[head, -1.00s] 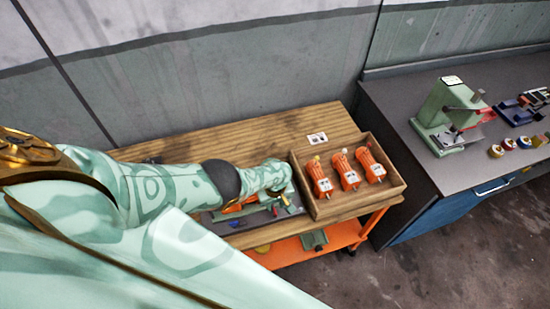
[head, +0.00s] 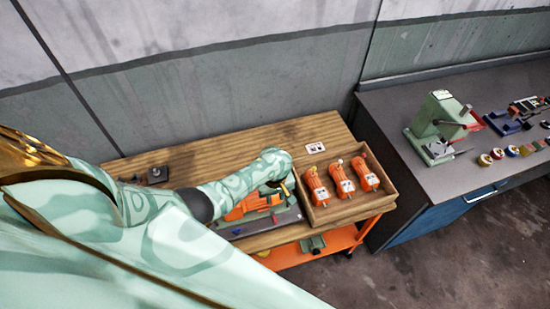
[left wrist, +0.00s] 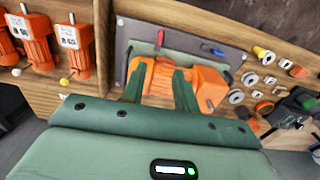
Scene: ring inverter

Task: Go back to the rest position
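My left arm reaches in from the left in the head view and ends above the right part of the wooden bench (head: 225,150). Its fingers are hidden there. An orange motor (head: 253,206) lies on a grey plate (head: 245,226) on the bench. My right gripper is not in view.
A grey workbench (head: 425,90) with a green press (head: 432,128) stands further right. In the left wrist view, several small round parts (left wrist: 262,90) lie beside the plate.

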